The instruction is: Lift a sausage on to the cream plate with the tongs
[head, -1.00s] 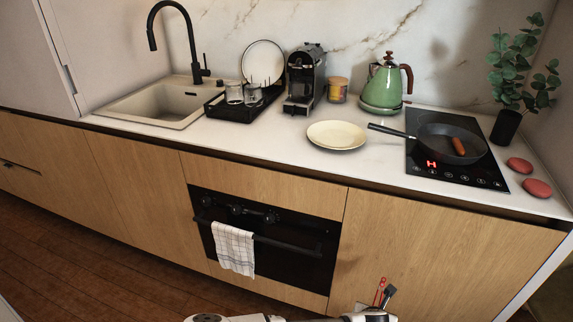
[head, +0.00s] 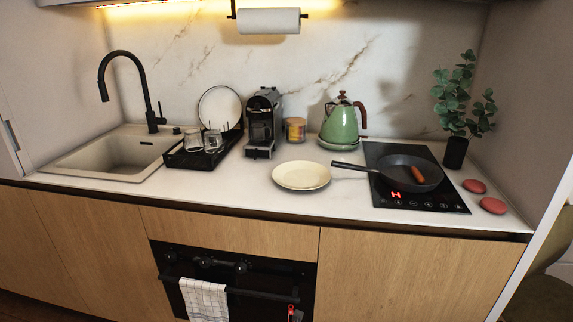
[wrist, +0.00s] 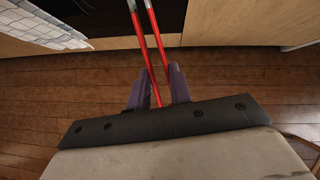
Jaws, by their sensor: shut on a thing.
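The sausage (head: 418,173) lies in the black frying pan (head: 398,177) on the hob at the right of the counter. The cream plate (head: 301,186) lies on the counter left of the pan and looks empty. In the wrist view my gripper (wrist: 157,84) is shut on the red tongs (wrist: 160,48). Their two arms run up and away from between the fingers, and their far ends leave the picture. In the head view a small red part of the tongs (head: 291,312) shows at the bottom edge, in front of the oven, well below the counter top.
The pan's handle points left towards the plate. A green kettle (head: 340,126), a jar (head: 296,130), a coffee machine (head: 262,130) and a dish rack (head: 190,157) stand along the back. Two red discs (head: 492,205) lie right of the hob. A towel (wrist: 40,28) hangs on the oven.

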